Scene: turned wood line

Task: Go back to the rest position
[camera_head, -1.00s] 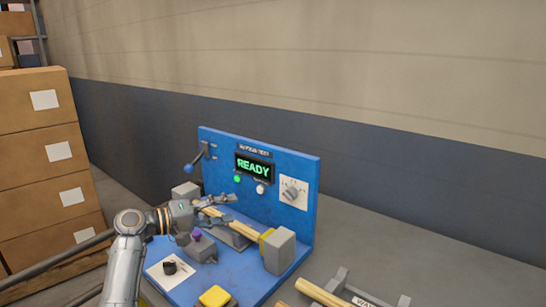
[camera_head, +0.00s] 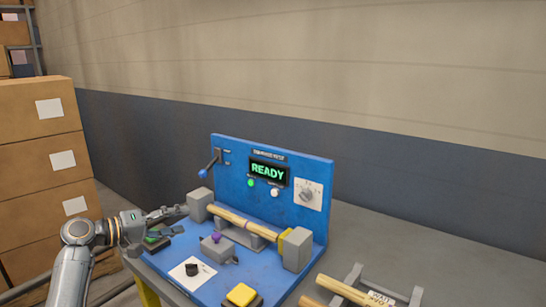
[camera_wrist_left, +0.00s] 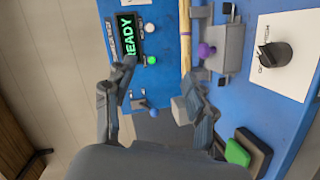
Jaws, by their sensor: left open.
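My left gripper (camera_head: 178,221) is open and empty at the left edge of the blue test machine (camera_head: 232,163), just left of the grey end block. In the left wrist view my left gripper (camera_wrist_left: 162,88) shows its two fingers apart with nothing between them. A pale wooden rod (camera_head: 240,224) lies between the two grey blocks, with a yellow band near its right end. It also shows in the left wrist view (camera_wrist_left: 185,35), beyond the fingers. My right gripper is in neither view.
A rack with rods (camera_head: 365,290) is at lower right. Boxes (camera_head: 38,160) stand left.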

